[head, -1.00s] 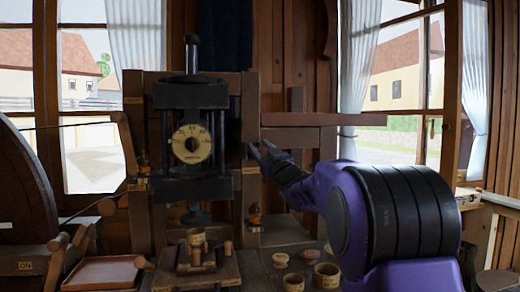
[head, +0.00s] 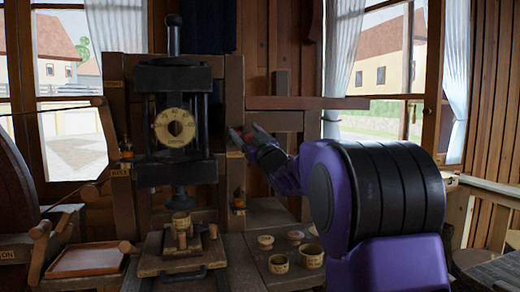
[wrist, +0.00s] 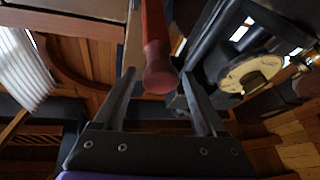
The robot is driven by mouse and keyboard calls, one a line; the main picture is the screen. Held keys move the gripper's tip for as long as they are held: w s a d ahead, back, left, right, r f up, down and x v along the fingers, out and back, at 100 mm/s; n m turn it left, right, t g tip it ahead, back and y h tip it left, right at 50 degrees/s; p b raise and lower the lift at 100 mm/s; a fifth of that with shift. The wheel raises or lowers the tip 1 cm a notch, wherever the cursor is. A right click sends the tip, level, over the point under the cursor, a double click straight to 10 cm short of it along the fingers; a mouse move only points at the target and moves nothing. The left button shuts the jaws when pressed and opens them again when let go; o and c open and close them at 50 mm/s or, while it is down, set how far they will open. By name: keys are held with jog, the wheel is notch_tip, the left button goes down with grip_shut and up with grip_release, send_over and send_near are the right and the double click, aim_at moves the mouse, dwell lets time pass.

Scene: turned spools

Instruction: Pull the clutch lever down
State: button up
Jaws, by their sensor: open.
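A dark red rod with a rounded end (wrist: 158,72) shows between the fingers in the wrist view; it looks like a lever handle, and I see no label on it. My gripper (head: 246,134) is open beside the right post of the black press. It also shows in the wrist view (wrist: 160,95), with one finger on each side of the rod's end. I cannot tell if either finger touches the rod. In the head view the rod is hard to make out at the fingertips.
The press (head: 176,80) has a round dial (head: 175,129), also in the wrist view (wrist: 250,74). A wooden bar (head: 310,103) runs out right above my gripper. Small turned cups (head: 279,264) stand on the bench. A shallow tray (head: 86,260) lies at the left.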

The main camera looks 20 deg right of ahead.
jog(key=v, duration=1.6)
jog(key=shift+s+b, duration=0.15)
jog(key=shift+b, duration=0.2)
